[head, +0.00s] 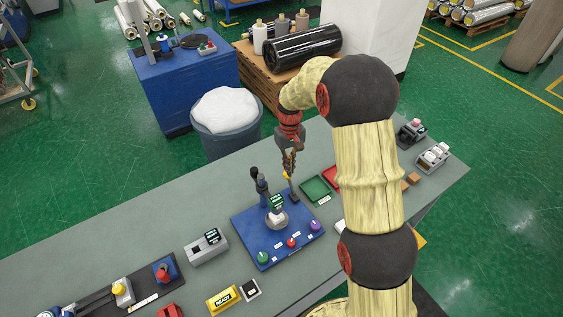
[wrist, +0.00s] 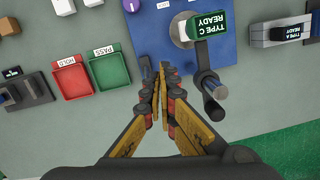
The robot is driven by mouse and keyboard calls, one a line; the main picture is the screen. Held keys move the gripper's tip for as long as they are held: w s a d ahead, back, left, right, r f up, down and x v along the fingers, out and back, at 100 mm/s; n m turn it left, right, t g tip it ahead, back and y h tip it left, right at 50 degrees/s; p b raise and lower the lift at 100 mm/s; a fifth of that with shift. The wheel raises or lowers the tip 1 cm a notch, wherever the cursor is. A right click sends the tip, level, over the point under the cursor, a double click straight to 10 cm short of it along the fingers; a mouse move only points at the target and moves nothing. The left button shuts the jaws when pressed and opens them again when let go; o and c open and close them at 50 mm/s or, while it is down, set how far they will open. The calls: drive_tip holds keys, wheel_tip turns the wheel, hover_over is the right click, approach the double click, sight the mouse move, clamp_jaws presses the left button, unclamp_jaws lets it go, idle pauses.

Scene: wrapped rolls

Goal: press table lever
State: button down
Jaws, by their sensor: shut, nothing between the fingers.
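A dark lever with a black round knob (head: 254,172) stands on the back edge of the blue panel (head: 246,237) on the table. In the wrist view the lever (wrist: 204,72) leans toward the camera, its knob right of my fingers. My gripper (head: 291,185) points down just right of the lever in the head view, with a gap between them. In the wrist view my gripper (wrist: 158,82) is shut and empty, its tips over the panel's edge. I cannot tell how high the tips are.
The panel carries a green READY sign (wrist: 210,24) and coloured knobs. Green (head: 316,189) and red (wrist: 73,80) trays lie beside it. Grey boxes (head: 206,247) and a yellow READY block (head: 222,299) sit on the table. A grey bin (head: 226,140) stands behind.

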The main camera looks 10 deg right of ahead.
drive_tip(key=w+a+f+n+p, duration=0.2)
drive_tip(key=w+f+p, duration=0.1)
drive_tip(key=w+f, duration=0.65)
drive_tip(key=w+r+n+t, duration=0.1)
drive_tip(key=w+r, duration=0.3)
drive_tip(key=w, duration=0.2)
drive_tip(key=shift+a+r+n+b, duration=0.25)
drive_tip(key=shift+r+n+b, duration=0.05)
drive_tip(key=shift+r+n, duration=0.1)
drive_tip(key=s+d+f+p, duration=0.1)
drive_tip(key=s+f+p, duration=0.2)
drive_tip(key=f, duration=0.5)
drive_tip(key=shift+s+d+f+p, duration=0.25)
drive_tip(key=shift+s+d+p, duration=0.05)
drive_tip(key=shift+d+p, duration=0.05)
drive_tip(key=shift+b, duration=0.35)
